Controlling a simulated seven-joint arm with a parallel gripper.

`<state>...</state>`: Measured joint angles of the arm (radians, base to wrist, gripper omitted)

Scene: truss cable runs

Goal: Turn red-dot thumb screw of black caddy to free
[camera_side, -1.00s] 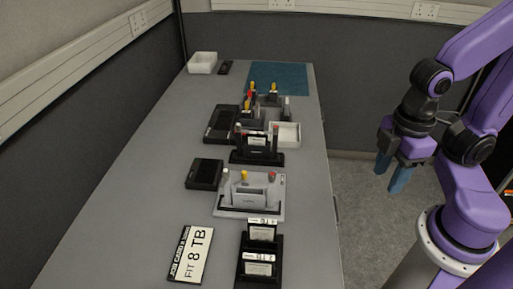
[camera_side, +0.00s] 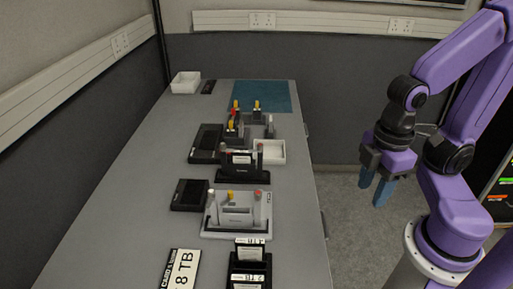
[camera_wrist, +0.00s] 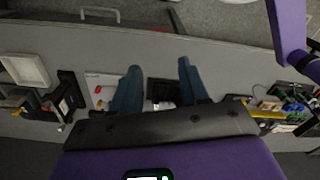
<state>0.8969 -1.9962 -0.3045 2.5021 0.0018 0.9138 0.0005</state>
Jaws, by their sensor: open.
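The black caddy (camera_side: 240,168) stands upright mid-table in the side view, with a small thumb screw post (camera_side: 260,148) at its right side and another at its left. Their dot colours are too small to tell surely. In the wrist view the black caddy (camera_wrist: 68,95) shows left of the fingers. My gripper (camera_side: 375,192) is open and empty, in the air off the table's right edge, well apart from the caddy. Its two blue fingers (camera_wrist: 159,68) stand apart in the wrist view.
A grey caddy (camera_side: 237,215) stands nearer on a light base. A white tray (camera_side: 270,151) and further posts lie behind the black caddy. Black flat boxes (camera_side: 189,195) sit left, a black drive holder (camera_side: 249,266) and job card (camera_side: 179,270) in front. Table's left strip is clear.

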